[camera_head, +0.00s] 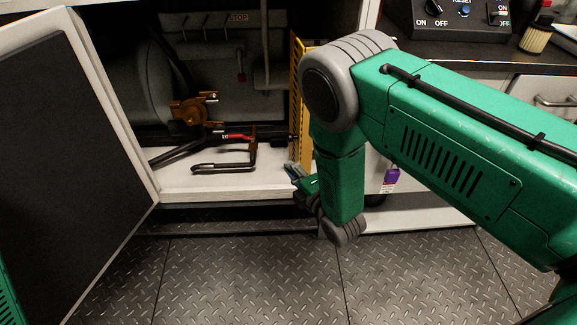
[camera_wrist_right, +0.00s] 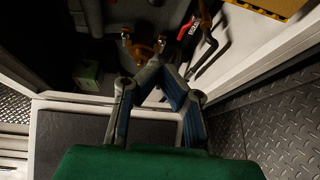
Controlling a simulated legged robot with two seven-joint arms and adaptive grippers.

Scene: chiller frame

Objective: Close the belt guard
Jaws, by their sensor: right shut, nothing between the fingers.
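The belt guard appears to be the yellow panel (camera_head: 298,95), standing upright and edge-on at the right side of the chiller frame opening. A yellow panel, likely the same one, shows at the top right of the right wrist view (camera_wrist_right: 272,6). My right gripper (camera_head: 293,172) is at the cabinet's front edge, just below the panel in the head view and partly hidden by my arm. In the right wrist view its fingers (camera_wrist_right: 162,72) are shut and empty, apart from the yellow panel. My left gripper is out of view.
A dark-faced door (camera_head: 70,150) stands open at left. Inside the frame are a brass valve (camera_head: 190,110), a red-handled tool (camera_head: 235,136) and a dark bent rod (camera_head: 225,167). A purple tag (camera_head: 390,181) hangs at right. The tread-plate floor (camera_head: 245,275) is clear.

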